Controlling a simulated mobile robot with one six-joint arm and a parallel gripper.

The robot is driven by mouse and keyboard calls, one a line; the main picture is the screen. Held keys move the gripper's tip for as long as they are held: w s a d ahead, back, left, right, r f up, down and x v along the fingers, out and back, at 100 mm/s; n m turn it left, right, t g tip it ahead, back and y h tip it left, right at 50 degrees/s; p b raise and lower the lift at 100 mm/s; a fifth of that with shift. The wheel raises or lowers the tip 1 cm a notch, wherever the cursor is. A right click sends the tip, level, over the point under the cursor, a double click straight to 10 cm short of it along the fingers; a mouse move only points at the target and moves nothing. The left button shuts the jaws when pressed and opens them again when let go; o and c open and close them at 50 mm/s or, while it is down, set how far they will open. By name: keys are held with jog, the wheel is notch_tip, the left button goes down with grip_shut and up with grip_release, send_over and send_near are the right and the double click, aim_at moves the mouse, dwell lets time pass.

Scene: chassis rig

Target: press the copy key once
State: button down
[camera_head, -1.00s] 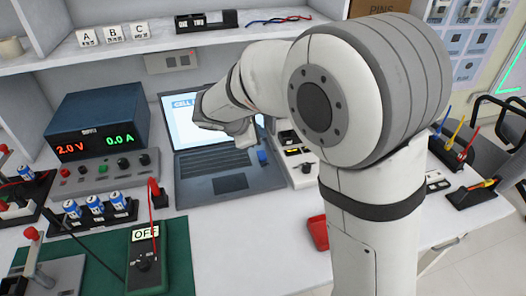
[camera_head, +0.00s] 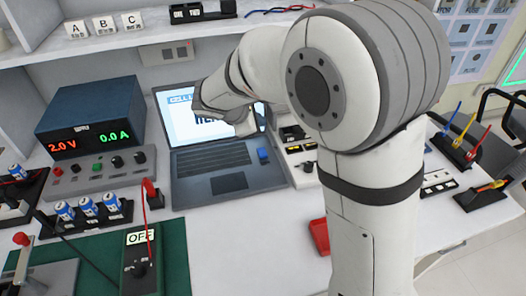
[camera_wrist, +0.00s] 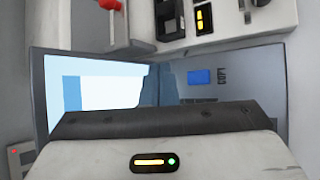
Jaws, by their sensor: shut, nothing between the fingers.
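An open laptop (camera_head: 228,181) stands on the bench, its lit screen (camera_head: 180,118) partly covered by my arm. A small blue key (camera_head: 263,156) is at the right side of its keyboard; in the wrist view the blue key (camera_wrist: 200,76) has small dark lettering beside it, too small to read. I cannot tell for certain that it is the copy key. My gripper (camera_head: 244,126) is shut and empty, in front of the screen and apart from the blue key. In the wrist view my gripper's body fills the bottom, and its fingertips are not clearly visible.
A power supply (camera_head: 97,122) stands left of the laptop. A meter marked OFF (camera_head: 141,265) lies on a green mat (camera_head: 176,255) in front. Devices (camera_head: 300,160) stand close to the laptop's right, and a red tray (camera_head: 319,236) lies nearer. A shelf runs above.

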aim_at(259, 153)
jog(key=shift+f+b, duration=3.2)
jog(key=shift+f, duration=1.05)
jog(key=shift+f+b, duration=0.4)
jog(key=shift+f+b, duration=0.35)
jog(key=shift+f, duration=0.15)
jog(key=shift+r, duration=0.1)
jog(key=shift+r+p, duration=0.7)
jog(key=shift+r, duration=0.15)
notch_tip(259, 153, up, 5)
jog(key=p, duration=0.4)
